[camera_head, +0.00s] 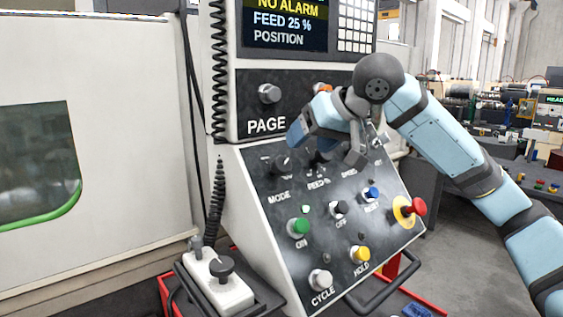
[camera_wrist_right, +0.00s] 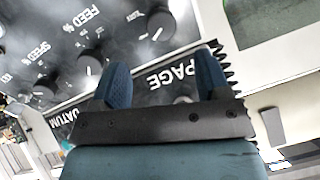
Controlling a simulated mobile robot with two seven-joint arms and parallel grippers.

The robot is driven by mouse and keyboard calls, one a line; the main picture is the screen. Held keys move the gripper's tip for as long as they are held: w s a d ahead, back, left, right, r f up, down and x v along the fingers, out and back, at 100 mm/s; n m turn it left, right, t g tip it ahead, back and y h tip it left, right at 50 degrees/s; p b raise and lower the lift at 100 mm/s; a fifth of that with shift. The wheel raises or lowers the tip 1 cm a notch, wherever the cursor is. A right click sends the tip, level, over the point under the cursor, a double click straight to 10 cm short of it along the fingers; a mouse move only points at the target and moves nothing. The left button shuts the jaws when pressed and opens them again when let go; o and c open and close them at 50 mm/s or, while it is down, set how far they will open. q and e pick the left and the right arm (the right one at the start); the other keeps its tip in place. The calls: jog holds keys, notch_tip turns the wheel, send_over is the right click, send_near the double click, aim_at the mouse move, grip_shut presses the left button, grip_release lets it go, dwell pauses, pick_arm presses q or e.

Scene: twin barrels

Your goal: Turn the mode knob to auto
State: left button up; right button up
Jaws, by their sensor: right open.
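The mode knob (camera_head: 281,164) is a dark round knob above the MODE label on the sloped black panel. In the right wrist view the mode knob (camera_wrist_right: 158,22) shows upside down near the top edge, with a pale pointer line. Its position labels are too small to read surely. My right gripper (camera_head: 297,135) hangs above and in front of the knob, apart from it. In the right wrist view its two blue fingers (camera_wrist_right: 163,70) are spread, with the PAGE label seen between them and nothing held. My left gripper is not in view.
The feed knob (camera_wrist_right: 90,65) and speed knob (camera_wrist_right: 44,86) sit beside the mode knob. Green (camera_head: 298,227), yellow (camera_head: 360,254) and red emergency (camera_head: 417,206) buttons stick out lower down. A PAGE knob (camera_head: 269,93) is above. A coiled cable (camera_head: 218,70) hangs at left.

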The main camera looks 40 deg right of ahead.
aim_at(284, 162)
jog(key=p+x, duration=0.1)
jog(key=x, duration=0.7)
jog(key=shift+w+f, duration=0.1)
jog(key=shift+w, duration=0.15)
jog(key=shift+w+a+f, duration=0.15)
jog(key=shift+w+f, duration=0.15)
jog(key=shift+f, duration=0.1)
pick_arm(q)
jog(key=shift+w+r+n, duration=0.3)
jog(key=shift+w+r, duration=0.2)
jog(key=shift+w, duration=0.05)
pick_arm(e)
jog(key=shift+w+f, duration=0.15)
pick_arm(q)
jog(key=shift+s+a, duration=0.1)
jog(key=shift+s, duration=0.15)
pick_arm(e)
jog(key=c, duration=0.9)
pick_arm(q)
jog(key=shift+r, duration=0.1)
pick_arm(e)
jog(key=shift+n, duration=0.3)
jog(key=n+h, duration=0.1)
jog(key=n, duration=0.4)
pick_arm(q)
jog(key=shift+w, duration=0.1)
pick_arm(e)
jog(key=n, duration=0.5)
jog(key=shift+h, duration=0.4)
jog(key=shift+n, duration=0.4)
